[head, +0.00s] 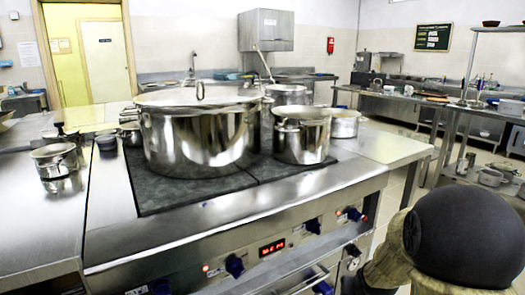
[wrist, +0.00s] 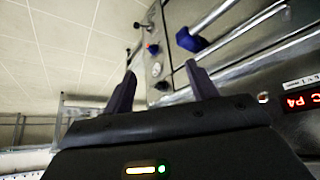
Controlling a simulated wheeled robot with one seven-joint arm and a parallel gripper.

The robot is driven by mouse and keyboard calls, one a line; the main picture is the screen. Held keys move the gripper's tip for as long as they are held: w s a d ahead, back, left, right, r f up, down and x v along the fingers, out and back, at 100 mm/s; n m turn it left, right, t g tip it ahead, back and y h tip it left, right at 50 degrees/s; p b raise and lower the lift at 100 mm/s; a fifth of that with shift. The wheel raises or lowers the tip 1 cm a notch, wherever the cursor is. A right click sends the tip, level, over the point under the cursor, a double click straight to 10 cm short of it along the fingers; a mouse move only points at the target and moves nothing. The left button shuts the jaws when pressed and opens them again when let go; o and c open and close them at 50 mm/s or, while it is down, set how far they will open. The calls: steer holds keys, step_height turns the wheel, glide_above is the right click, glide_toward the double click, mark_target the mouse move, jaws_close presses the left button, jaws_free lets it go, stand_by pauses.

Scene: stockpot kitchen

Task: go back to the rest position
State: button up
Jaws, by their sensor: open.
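My gripper (wrist: 161,84) shows in the wrist view with its two dark fingers spread apart and nothing between them. It points at the front of the stove, which appears tilted in this view, with a blue knob (wrist: 191,40) beyond the fingertips. The fingers look clear of the stove front, though the exact gap cannot be told. In the head view the stove (head: 230,232) stands ahead, and a dark rounded part of my arm fills the lower right. My fingers cannot be made out clearly there.
A large lidded stockpot (head: 200,140) and a smaller pot (head: 302,138) stand on the dark cooktop (head: 150,190). A small pot (head: 55,160) sits on the left counter (head: 40,225). Steel tables (head: 425,103) stand at the right. Tiled floor (wrist: 70,45) is open beside the stove.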

steer(key=s+a+r+n+g+y, duration=0.1)
steer(key=s+a+g, duration=0.1)
steer(key=s+a, duration=0.45)
steer(key=s+a+r+n+g, duration=0.15)
steer(key=s+a, duration=0.25)
steer(key=s, duration=0.5)
steer(key=w+p+v, duration=0.2)
steer(key=p+v, duration=1)
steer(key=w+r+p+v, duration=0.1)
steer(key=w+p+v, duration=0.2)
steer(key=p+v, duration=0.9)
steer(key=w+d+r+p+v, duration=0.1)
steer(key=w+p+v, duration=0.2)
steer(key=p+v, duration=0.9)
steer(key=shift+w+d+r+p, duration=0.3)
steer(key=shift+d+p, duration=0.2)
steer(key=shift+p, duration=0.75)
